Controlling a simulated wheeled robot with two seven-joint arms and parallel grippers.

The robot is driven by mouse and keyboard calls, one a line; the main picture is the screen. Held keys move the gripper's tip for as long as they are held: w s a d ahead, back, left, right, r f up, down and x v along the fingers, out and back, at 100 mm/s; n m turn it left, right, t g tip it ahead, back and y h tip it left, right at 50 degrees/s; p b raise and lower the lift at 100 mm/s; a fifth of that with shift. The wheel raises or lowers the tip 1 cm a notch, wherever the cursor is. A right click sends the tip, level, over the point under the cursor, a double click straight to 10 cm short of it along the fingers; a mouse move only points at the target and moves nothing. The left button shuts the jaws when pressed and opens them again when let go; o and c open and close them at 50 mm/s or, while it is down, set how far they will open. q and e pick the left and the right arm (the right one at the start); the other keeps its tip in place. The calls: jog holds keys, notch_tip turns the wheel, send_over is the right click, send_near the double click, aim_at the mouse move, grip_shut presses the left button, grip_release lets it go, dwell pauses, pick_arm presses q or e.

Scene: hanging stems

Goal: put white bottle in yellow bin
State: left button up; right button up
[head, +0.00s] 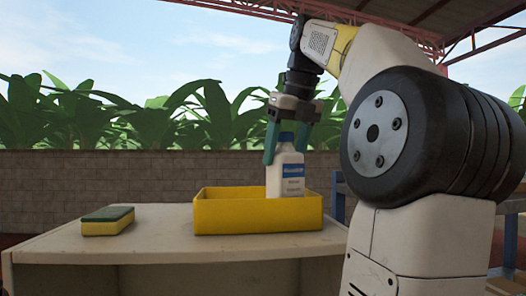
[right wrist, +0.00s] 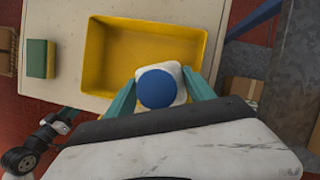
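The white bottle (head: 287,175) has a blue cap and a blue label and stands upright at the yellow bin (head: 258,218). Its base shows at about the bin's front rim, and I cannot tell its height above the bin floor. My right gripper (head: 287,146) points down with its green fingers on both sides of the bottle, shut on it. In the right wrist view the blue cap (right wrist: 158,88) is between the fingertips, over one edge of the open yellow bin (right wrist: 140,40). Part of my left arm with its gripper (right wrist: 62,122) shows small in the right wrist view.
A yellow and green sponge (head: 108,221) lies on the table (head: 160,250), left of the bin with a gap between. The table is otherwise clear. In the right wrist view, cardboard boxes (right wrist: 243,88) are beyond the table's right side.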

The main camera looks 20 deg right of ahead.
aim_at(289, 133)
jog(key=o, duration=0.4)
jog(key=shift+c, duration=0.2)
jog(key=shift+r, duration=0.45)
jog(key=v, duration=0.3)
jog(key=shift+s+r, duration=0.1)
jog(key=shift+r, duration=0.15)
jog(key=s+d, duration=0.1)
jog(key=s, duration=1)
jog(key=shift+s+d, duration=0.3)
jog(key=shift+d, duration=0.1)
jog(key=shift+f, duration=0.1)
